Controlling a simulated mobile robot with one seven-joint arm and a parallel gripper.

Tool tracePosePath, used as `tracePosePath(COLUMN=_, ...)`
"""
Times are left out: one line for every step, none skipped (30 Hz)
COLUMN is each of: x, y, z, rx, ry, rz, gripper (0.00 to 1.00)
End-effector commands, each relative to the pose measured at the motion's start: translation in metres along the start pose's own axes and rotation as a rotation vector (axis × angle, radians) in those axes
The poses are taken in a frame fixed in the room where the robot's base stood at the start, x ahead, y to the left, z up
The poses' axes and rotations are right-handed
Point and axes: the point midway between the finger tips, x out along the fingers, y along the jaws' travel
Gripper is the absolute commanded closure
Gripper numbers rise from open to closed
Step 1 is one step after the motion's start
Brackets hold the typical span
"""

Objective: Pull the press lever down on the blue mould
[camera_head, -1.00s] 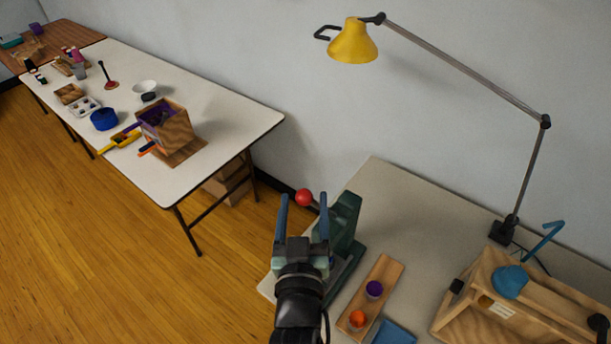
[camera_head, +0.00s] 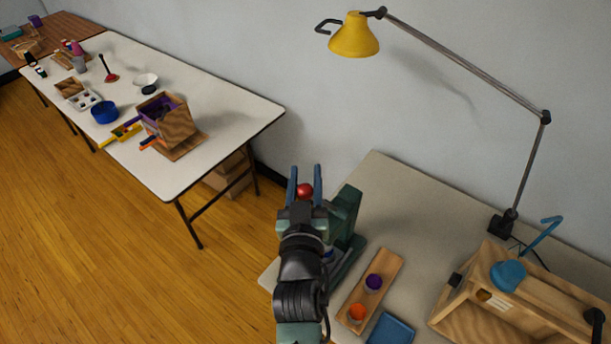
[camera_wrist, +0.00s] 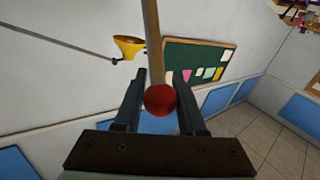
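The green press (camera_head: 343,222) stands on the near table, partly hidden behind my arm. Its lever ends in a red ball knob (camera_head: 305,190). In the wrist view the knob (camera_wrist: 160,100) sits between my two fingers, with the pale lever rod (camera_wrist: 152,40) running up from it. My gripper (camera_head: 305,170) is open around the knob; it also shows in the wrist view (camera_wrist: 160,74), with narrow gaps beside the ball. A small bit of blue (camera_head: 328,254) shows at the press base beside my arm; I cannot tell if it is the mould.
A wooden holder (camera_head: 390,272) with a purple and an orange pot lies right of the press. A blue tray (camera_head: 392,330) and a wooden box (camera_head: 465,318) are nearby. A yellow lamp (camera_head: 354,38) hangs above. A long white table (camera_head: 225,130) stands at left.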

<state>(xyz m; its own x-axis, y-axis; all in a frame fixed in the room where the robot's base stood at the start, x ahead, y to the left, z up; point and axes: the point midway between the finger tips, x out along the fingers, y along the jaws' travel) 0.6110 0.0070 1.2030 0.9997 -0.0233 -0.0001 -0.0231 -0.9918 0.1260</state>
Motion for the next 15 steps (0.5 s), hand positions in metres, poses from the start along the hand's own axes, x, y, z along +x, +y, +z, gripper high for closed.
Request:
tracePosePath(x=-0.0001, y=0.0001, z=0.0, rx=0.0, ry=0.0, rz=0.0, gripper=0.82)
tracePosePath(x=-0.0001, y=0.0002, z=0.0, rx=0.0, ry=0.0, rz=0.0, gripper=0.87)
tracePosePath(x=-0.0001, y=0.0002, z=0.0, rx=0.0, ry=0.0, rz=0.0, gripper=0.95)
tracePosePath(x=-0.0001, y=0.0002, z=0.0, rx=0.0, ry=0.0, rz=0.0, gripper=1.0)
tracePosePath(x=-0.0001, y=0.0002, z=0.0, rx=0.0, ry=0.0, rz=0.0, gripper=1.0)
tracePosePath(x=-0.0001, y=0.0002, z=0.0, rx=0.0, ry=0.0, rz=0.0, gripper=1.0)
tracePosePath(x=-0.0001, y=0.0002, z=0.0, rx=0.0, ry=0.0, rz=0.0, gripper=1.0)
tracePosePath(x=-0.0002, y=0.0002, z=0.0, rx=0.0, ry=0.0, rz=0.0, gripper=1.0)
tracePosePath(x=-0.0002, y=0.0002, z=0.0, rx=0.0, ry=0.0, rz=0.0, gripper=1.0)
tracePosePath(x=-0.0002, y=0.0002, z=0.0, rx=0.0, ry=0.0, rz=0.0, gripper=1.0)
tracePosePath(x=-0.0002, y=0.0002, z=0.0, rx=0.0, ry=0.0, rz=0.0, gripper=1.0)
tracePosePath(x=-0.0002, y=0.0002, z=0.0, rx=0.0, ry=0.0, rz=0.0, gripper=1.0)
tracePosePath(x=-0.0002, y=0.0002, z=0.0, rx=0.0, ry=0.0, rz=0.0, gripper=1.0)
tracePosePath(x=-0.0002, y=0.0002, z=0.0, rx=0.0, ry=0.0, rz=0.0, gripper=1.0)
tracePosePath(x=-0.0002, y=0.0002, z=0.0, rx=0.0, ry=0.0, rz=0.0, gripper=1.0)
